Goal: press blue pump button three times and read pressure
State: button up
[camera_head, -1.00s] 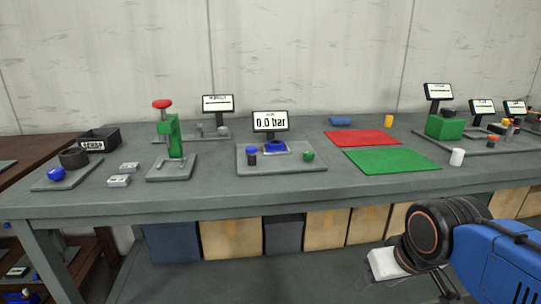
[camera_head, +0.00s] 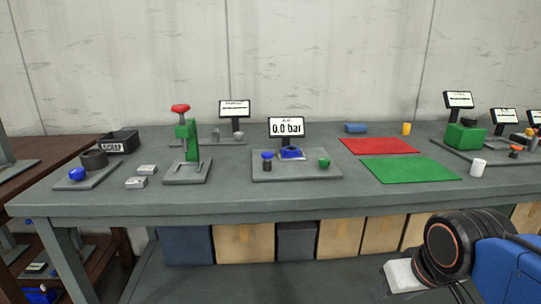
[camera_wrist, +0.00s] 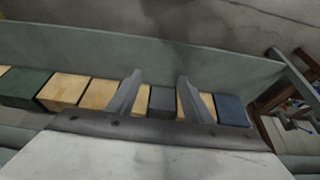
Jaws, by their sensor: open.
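The pump station is a grey plate (camera_head: 268,175) in the middle of the table. On it are a blue button (camera_head: 267,156) on a dark post, a blue part (camera_head: 291,153) and a green knob (camera_head: 324,162). Its display (camera_head: 286,128) reads 0.0 bar. In the wrist view my gripper (camera_wrist: 158,82) is open and empty, its two fingers apart, with boxes under the table beyond them. In the head view my arm is at the lower right, in front of the table and well away from the blue button; the fingers are not clear there.
A green press with a red knob (camera_head: 180,108) stands left of the pump. Red (camera_head: 380,146) and green (camera_head: 410,170) mats and a white cylinder (camera_head: 478,168) lie to the right. A scrap bin (camera_head: 119,141) is at far left. Boxes (camera_head: 243,243) stand under the table (camera_head: 230,198).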

dwell(0.4)
jog(key=c, duration=0.5)
jog(key=shift+w+r, duration=0.2)
jog(key=shift+r, duration=0.1)
jog(key=c, duration=0.5)
jog(key=w+a+r, duration=0.1)
jog(key=w+r, duration=0.1)
jog(key=r, duration=0.1)
jog(key=w+a+r, duration=0.1)
jog(key=w+r, duration=0.2)
jog(key=r, duration=0.1)
jog(key=w+r, duration=0.2)
jog(key=r, duration=0.1)
jog(key=shift+w+a+r, duration=0.25)
jog(key=shift+w+a, duration=0.1)
jog(key=shift+a, duration=0.05)
grip_shut()
jog(key=w+a+r+g, duration=0.1)
jog(key=w+a+r, duration=2)
jog(key=r, duration=0.3)
jog(key=shift+w+a+r+g, duration=0.2)
jog(key=shift+w+g, duration=0.1)
jog(key=shift+w, duration=0.25)
